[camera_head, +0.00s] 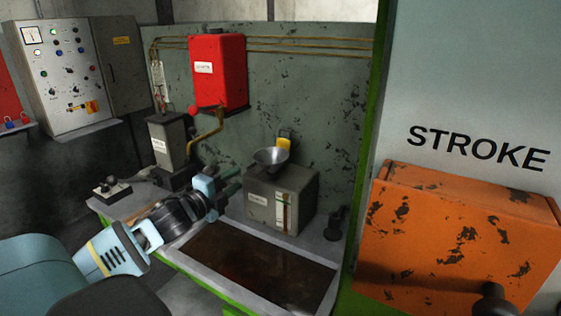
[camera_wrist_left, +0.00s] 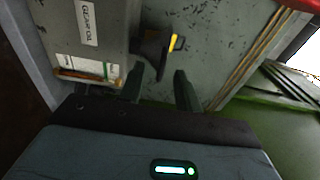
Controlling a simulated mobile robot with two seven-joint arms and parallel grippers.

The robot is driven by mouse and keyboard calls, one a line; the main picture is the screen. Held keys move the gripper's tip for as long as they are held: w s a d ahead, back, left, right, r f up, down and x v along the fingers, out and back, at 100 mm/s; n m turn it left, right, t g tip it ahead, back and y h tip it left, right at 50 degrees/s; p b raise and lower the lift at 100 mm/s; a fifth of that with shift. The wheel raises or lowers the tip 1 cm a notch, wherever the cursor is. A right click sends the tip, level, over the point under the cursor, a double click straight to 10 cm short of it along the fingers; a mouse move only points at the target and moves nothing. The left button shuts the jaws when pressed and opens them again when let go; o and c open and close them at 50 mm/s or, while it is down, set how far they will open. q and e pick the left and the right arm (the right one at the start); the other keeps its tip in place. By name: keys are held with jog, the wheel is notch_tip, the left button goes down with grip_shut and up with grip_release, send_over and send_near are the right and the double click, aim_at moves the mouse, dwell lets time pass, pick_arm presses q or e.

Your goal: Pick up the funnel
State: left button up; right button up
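The grey metal funnel (camera_head: 271,158) sits wide end up on top of a grey box-shaped tank (camera_head: 268,206) on the bench. In the left wrist view, the funnel (camera_wrist_left: 149,47) shows dark, sticking out from the tank (camera_wrist_left: 100,25) beyond my fingertips. My left gripper (camera_head: 236,180) is open and empty, to the left of the funnel and a little lower. In the left wrist view, its two dark fingers (camera_wrist_left: 160,78) stand apart with nothing between them, and the funnel lies ahead of them, apart from them. My right gripper is not in view.
A yellow item (camera_head: 284,143) is just behind the funnel. A recessed dark tray (camera_head: 255,265) lies in front of the tank. A red box (camera_head: 218,70) with pipes hangs on the wall above. A grey container (camera_head: 168,140) stands left, and an orange box (camera_head: 460,235) is at right.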

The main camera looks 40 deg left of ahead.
aim_at(249, 167)
pick_arm(q)
jog(key=shift+w+r, duration=0.25)
jog(key=shift+w, duration=0.45)
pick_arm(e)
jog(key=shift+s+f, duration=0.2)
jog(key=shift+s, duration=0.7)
pick_arm(q)
jog(key=shift+w+a, duration=0.1)
jog(key=shift+w, duration=2.5)
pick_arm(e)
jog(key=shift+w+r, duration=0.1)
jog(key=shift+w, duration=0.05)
pick_arm(q)
grip_shut()
